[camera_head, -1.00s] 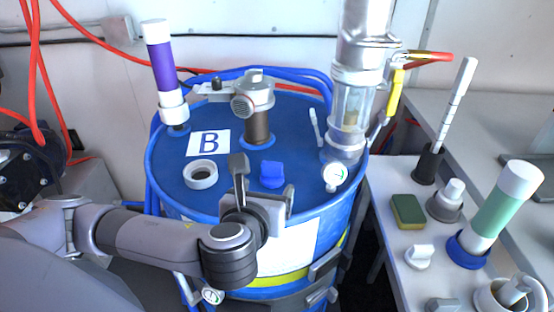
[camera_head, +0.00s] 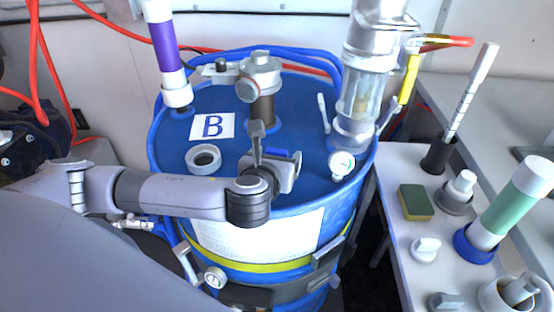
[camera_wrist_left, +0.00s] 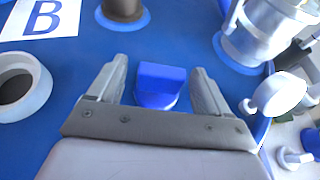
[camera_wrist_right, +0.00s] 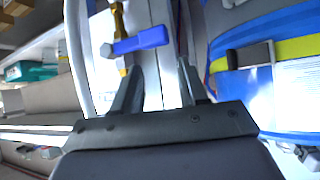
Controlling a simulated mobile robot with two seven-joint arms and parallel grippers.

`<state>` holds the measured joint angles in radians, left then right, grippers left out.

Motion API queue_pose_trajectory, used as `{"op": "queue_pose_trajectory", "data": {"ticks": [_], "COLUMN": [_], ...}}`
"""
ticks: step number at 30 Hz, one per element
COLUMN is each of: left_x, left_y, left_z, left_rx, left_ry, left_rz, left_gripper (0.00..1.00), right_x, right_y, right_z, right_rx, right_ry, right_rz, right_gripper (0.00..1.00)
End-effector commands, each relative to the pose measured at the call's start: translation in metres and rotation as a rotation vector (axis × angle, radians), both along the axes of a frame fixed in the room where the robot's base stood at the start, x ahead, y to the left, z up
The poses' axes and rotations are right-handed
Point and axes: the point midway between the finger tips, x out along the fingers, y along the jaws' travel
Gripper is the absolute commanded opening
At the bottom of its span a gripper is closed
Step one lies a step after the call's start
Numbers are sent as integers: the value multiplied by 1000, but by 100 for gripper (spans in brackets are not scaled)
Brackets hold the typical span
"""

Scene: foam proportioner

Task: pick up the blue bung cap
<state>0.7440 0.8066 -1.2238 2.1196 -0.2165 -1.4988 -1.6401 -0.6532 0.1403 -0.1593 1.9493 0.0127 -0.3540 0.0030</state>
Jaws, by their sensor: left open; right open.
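The blue bung cap (camera_wrist_left: 160,84) sits on the blue drum lid (camera_wrist_left: 200,30), with a raised grip on top. In the left wrist view it lies between the fingers of my open left gripper (camera_wrist_left: 158,90), with a gap on each side. In the head view my left gripper (camera_head: 277,158) hides most of the cap; only a blue sliver (camera_head: 279,153) shows. My right gripper (camera_wrist_right: 160,85) is open in its wrist view, off the drum's side, with nothing held. It does not show in the head view.
A white ring (camera_head: 203,158) lies left of the cap on the lid.

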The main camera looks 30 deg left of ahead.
Motion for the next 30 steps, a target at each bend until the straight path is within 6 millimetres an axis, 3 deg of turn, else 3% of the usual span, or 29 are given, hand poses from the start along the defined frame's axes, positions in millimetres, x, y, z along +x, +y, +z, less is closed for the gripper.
{"op": "queue_pose_trajectory", "data": {"ticks": [7,12,23,30], "left_x": [1,1,1,2], "left_y": [0,0,0,0], "left_z": [-1,-1,2,26], "left_rx": [-1,-1,-1,-3], "left_ry": [1,1,-1,-5], "left_rz": [-1,-1,-1,0], "left_gripper": [79,23,23,23], "right_x": [1,2,2,2], "right_y": [0,0,0,0], "right_z": [1,1,1,-1], "right_rx": [0,0,0,0], "right_ry": [-3,-3,-4,-4], "right_rz": [-1,-1,-1,-1], "right_gripper": [43,43,43,43]}}
